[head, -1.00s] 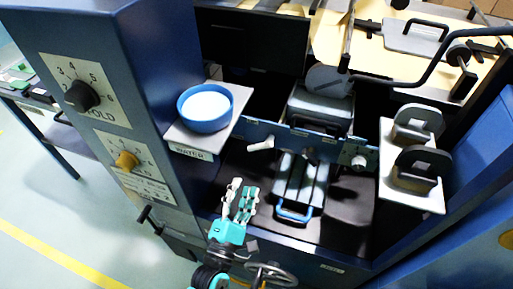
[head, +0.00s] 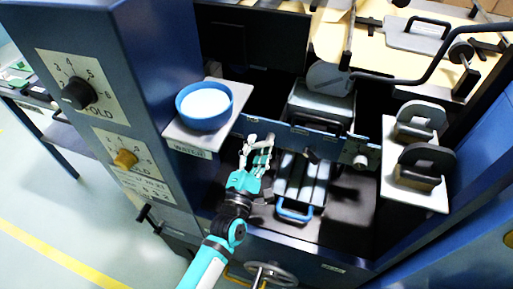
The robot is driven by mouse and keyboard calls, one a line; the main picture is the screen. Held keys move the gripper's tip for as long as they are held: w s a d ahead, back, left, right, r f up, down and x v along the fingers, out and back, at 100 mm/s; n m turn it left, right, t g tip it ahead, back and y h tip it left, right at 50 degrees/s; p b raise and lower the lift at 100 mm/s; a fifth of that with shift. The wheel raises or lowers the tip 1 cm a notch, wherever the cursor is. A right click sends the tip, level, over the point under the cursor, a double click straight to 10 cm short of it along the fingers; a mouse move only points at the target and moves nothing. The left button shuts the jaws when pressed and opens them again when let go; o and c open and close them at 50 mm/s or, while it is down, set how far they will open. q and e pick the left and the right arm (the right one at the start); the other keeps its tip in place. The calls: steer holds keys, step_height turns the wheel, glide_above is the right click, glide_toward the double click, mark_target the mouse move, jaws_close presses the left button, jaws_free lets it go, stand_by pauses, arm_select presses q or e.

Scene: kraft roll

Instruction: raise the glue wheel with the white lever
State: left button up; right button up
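My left gripper (head: 257,148), teal with pale fingers, reaches up from below to the blue crossbar (head: 290,133), just right of the water shelf. Its fingers are spread apart and sit at the white lever, which they largely cover. I cannot tell whether they touch it. I cannot pick out the glue wheel for certain; a round grey disc (head: 328,77) stands above the crossbar on a grey block. My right gripper is not in view.
A blue bowl (head: 204,119) sits on the shelf left of the gripper. A grey block with a blue handle (head: 295,212) lies close on the right. Two dark-handled stamps stand on a white plate (head: 425,198). Dials are on the left column (head: 150,60).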

arm_select(q)
jaws_close()
stand_by(0.5)
steer(key=shift+a+r+m+h+p, duration=0.1)
steer(key=shift+r+m+h+p, duration=0.25)
steer(key=shift+m, duration=0.45)
steer(key=m+p, duration=0.1)
steer(key=m, duration=0.1)
steer(key=r+m+h+p, duration=0.1)
steer(key=m, duration=0.1)
steer(key=m+g+h+p, duration=0.1)
steer(key=m, duration=0.1)
steer(key=shift+w+a+r, duration=0.15)
steer(key=shift+a+r, duration=0.1)
steer(key=m+p, duration=0.1)
steer(key=m, duration=0.1)
steer(key=r+m+g+p, duration=0.1)
steer(key=m+p, duration=0.1)
steer(key=m, duration=0.1)
steer(key=shift+r+m+h, duration=0.15)
steer(key=shift+m+h, duration=0.1)
steer(key=shift+m, duration=0.05)
steer(key=shift+d+r+m+g+p, duration=0.15)
steer(key=shift+m+g+p, duration=0.15)
steer(key=shift+m+p, duration=0.4)
steer(key=shift+d+r+m+g+p, duration=0.15)
steer(key=shift+m+g+p, duration=0.25)
steer(key=shift+m, duration=0.5)
